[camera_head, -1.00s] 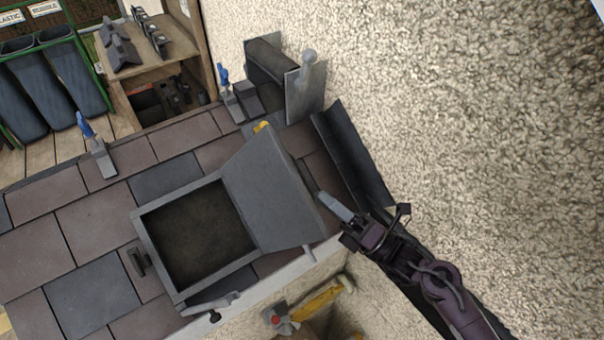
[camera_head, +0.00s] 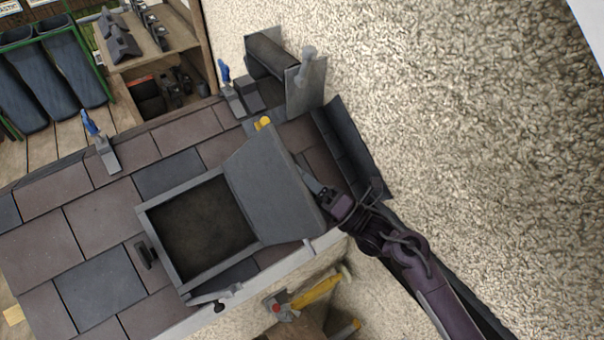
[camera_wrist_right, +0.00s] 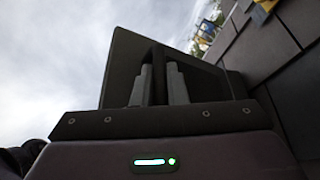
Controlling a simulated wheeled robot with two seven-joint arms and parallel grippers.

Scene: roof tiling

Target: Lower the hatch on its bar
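The hatch is a grey square frame (camera_head: 190,280) in the tiled roof, with a dark opening (camera_head: 205,230). Its grey lid (camera_head: 272,195) stands raised at the right side of the frame. A light grey bar (camera_head: 210,297) with a dark knob lies along the frame's lower edge. My right gripper (camera_head: 318,190) is at the lid's outer right edge, partly hidden by it. In the right wrist view its two fingers (camera_wrist_right: 158,85) are close together before the dark lid (camera_wrist_right: 125,60); whether they touch or grip it is unclear. My left gripper is out of view.
A rough pale wall (camera_head: 460,110) rises at the right. Dark flashing (camera_head: 350,150) lies beside my right arm. Blue-handled tools (camera_head: 100,140) rest on the tiles. A yellow-handled hammer (camera_head: 315,292) lies below the roof edge. A shelf (camera_head: 150,60) stands at the back left.

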